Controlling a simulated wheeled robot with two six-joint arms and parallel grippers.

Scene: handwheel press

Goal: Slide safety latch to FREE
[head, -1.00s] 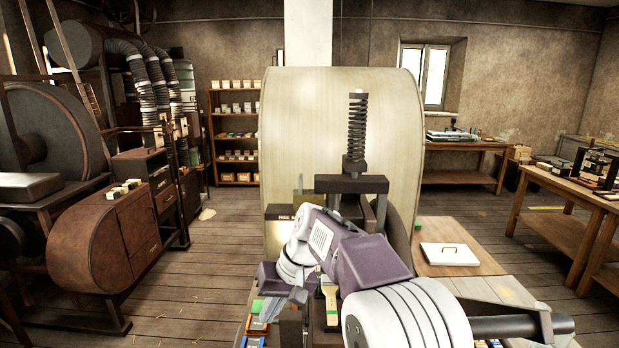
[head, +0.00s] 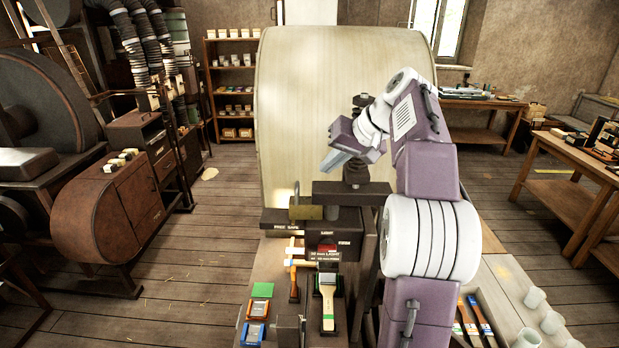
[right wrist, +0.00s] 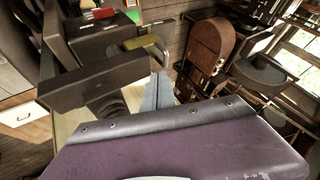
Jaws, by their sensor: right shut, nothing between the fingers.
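A brass-coloured block (head: 306,212) with an upright piece, which looks like the safety latch, sits on the dark press body at its left. Small lettering, apparently FREE and SAFE, runs along the front edge below it. The block lies above the right-hand word; its exact setting is hard to tell. It also shows in the right wrist view (right wrist: 146,42), beyond the fingers. My right gripper (head: 333,161) is shut and empty, raised above and to the right of the block, beside the press screw (head: 356,172), and apart from the block. My left gripper is out of view.
The dark crossbar (head: 350,193) stands right of the block, below my gripper. A large pale curved panel (head: 300,110) rises behind. Brushes (head: 327,300) and small blue and orange trays (head: 256,333) lie in front. Pale cups (head: 535,297) stand at right.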

